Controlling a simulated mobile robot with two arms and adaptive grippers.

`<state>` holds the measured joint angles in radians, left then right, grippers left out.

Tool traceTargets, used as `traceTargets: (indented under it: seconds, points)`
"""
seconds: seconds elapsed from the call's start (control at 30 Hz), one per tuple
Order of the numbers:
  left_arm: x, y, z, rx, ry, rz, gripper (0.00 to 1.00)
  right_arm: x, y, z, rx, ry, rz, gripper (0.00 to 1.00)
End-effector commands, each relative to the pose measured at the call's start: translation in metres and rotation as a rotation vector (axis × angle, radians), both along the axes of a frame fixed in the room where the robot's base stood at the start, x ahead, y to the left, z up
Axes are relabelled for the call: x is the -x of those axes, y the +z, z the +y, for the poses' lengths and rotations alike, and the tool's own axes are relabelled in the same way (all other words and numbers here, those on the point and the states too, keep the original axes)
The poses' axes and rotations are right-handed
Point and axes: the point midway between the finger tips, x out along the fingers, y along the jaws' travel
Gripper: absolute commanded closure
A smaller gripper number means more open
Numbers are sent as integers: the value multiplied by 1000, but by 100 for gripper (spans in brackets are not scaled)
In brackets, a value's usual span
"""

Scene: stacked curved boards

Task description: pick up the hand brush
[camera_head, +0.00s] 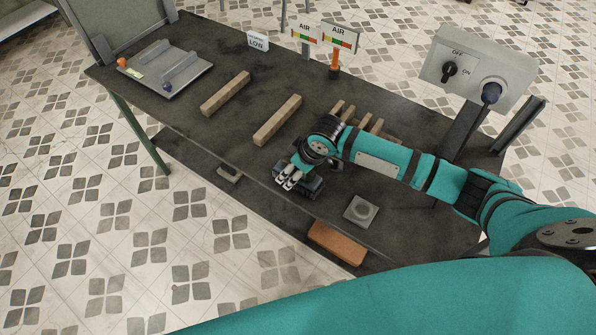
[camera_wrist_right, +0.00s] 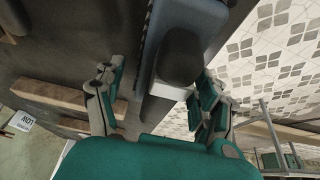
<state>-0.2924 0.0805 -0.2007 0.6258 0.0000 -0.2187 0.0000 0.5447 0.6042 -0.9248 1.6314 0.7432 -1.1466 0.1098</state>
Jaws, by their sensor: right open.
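The hand brush (camera_head: 313,186) is a dark block on the dark table top, close to its front edge, partly hidden by my right gripper (camera_head: 289,178). In the right wrist view the brush (camera_wrist_right: 180,55) shows a rounded black part on a grey body with a pale end. There my right gripper (camera_wrist_right: 160,105) is open, with one finger on each side of the brush's near end. I cannot tell whether the fingers touch it. My left gripper is not in view.
Two wooden bars (camera_head: 226,93) (camera_head: 277,120) lie behind the brush. A grey square plate (camera_head: 360,211) lies to the right. A control box (camera_head: 476,68) stands at the back right, and a grey tray (camera_head: 165,69) lies far left. An orange-brown block (camera_head: 337,242) is on the lower shelf.

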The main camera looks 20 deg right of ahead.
Motion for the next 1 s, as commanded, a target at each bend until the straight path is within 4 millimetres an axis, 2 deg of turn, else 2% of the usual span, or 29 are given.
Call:
traceTargets:
  seconds: [0.13,0.33,0.83,1.0]
  points:
    - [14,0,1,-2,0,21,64,-3,-10,3,0,0,0,29]
    - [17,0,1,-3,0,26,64,-3,-10,3,1,1,-1,29]
    - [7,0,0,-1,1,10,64,-3,-10,2,1,0,-1,93]
    - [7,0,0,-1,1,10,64,-4,-10,2,0,1,-2,94]
